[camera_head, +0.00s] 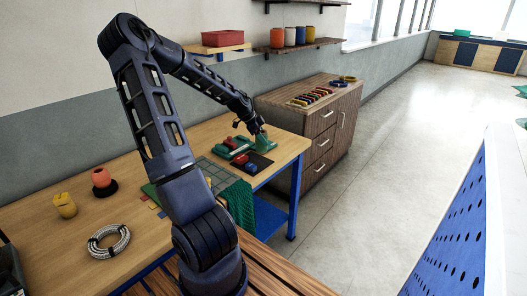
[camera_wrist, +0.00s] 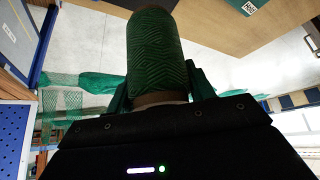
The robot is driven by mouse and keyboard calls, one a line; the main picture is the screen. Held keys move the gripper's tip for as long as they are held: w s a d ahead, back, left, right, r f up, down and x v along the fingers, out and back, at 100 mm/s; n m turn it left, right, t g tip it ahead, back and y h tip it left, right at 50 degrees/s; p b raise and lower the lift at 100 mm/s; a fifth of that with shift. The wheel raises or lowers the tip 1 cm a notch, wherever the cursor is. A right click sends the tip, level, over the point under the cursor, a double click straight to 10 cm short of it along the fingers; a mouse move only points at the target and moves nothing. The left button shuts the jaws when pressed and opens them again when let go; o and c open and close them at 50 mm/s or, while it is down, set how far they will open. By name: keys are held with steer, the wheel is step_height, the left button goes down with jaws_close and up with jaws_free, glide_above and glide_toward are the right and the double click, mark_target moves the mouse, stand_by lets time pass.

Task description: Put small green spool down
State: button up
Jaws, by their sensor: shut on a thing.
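The small green spool (camera_wrist: 155,50) fills the upper middle of the wrist view, wound with dark green twine, with a brown end near my gripper. My gripper (camera_wrist: 160,95) is shut on it, a green finger on either side. In the head view my gripper (camera_head: 262,132) is at the far right end of the wooden worktable (camera_head: 285,150). A green shape there (camera_head: 266,145) seems to be the spool with the fingers; I cannot tell whether it touches the table.
Close by are a dark mat (camera_head: 262,163) with red and blue items, and a green holder (camera_head: 229,154). A green net (camera_head: 238,205) hangs over the front edge. A rope coil (camera_head: 108,242), yellow spool (camera_head: 65,205) and orange spool (camera_head: 101,177) stand left. A drawer cabinet (camera_head: 322,135) adjoins behind.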

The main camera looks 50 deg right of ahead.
steer(key=shift+f, duration=3.4)
steer(key=shift+f, duration=0.1)
steer(key=o, duration=1)
